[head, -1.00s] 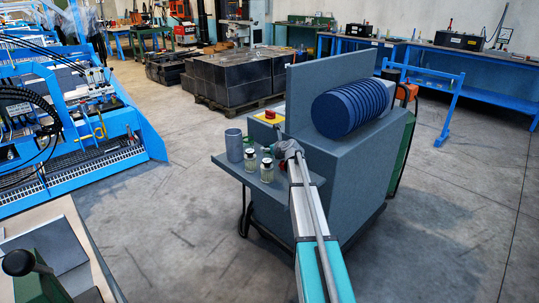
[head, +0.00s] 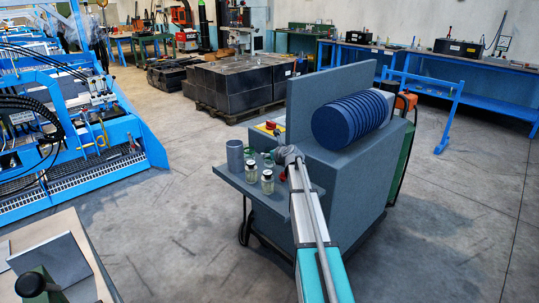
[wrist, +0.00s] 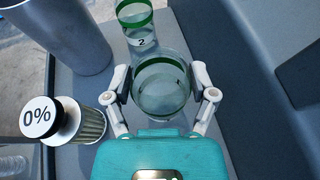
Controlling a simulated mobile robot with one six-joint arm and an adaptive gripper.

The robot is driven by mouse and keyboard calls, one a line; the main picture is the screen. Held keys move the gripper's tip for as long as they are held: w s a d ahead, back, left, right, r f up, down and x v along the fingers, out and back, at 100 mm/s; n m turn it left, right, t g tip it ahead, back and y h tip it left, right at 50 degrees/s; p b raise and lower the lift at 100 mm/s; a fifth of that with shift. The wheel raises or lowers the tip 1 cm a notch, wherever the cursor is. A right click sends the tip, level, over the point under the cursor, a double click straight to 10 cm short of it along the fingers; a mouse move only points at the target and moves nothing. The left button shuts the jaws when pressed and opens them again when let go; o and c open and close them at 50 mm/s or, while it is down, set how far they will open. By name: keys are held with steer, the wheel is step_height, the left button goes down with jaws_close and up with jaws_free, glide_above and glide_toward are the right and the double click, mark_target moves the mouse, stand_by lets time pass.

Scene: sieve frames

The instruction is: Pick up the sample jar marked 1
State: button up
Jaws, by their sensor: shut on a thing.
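In the wrist view a clear glass jar (wrist: 163,100) with a green band stands between the two fingers of my gripper (wrist: 161,88). The fingers are shut on its sides. A small dark mark shows on its right side, too slanted to read. A second clear jar with green bands, marked 2 (wrist: 141,43), stands just beyond it. In the head view my gripper (head: 288,155) is at the grey shelf, hiding most of what it holds. Small green-banded jars (head: 268,160) show just left of it.
A grey cylinder (wrist: 70,35) stands at the left of the shelf. A grey upright panel (head: 325,100) rises behind.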

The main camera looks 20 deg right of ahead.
steer(key=s+a+r+p, duration=0.2)
steer(key=s+r+p, duration=0.7)
steer(key=s, duration=0.5)
steer(key=shift+r, duration=0.55)
steer(key=shift+a+r+p, duration=0.1)
steer(key=shift+r+p, duration=0.05)
steer(key=shift+p, duration=0.2)
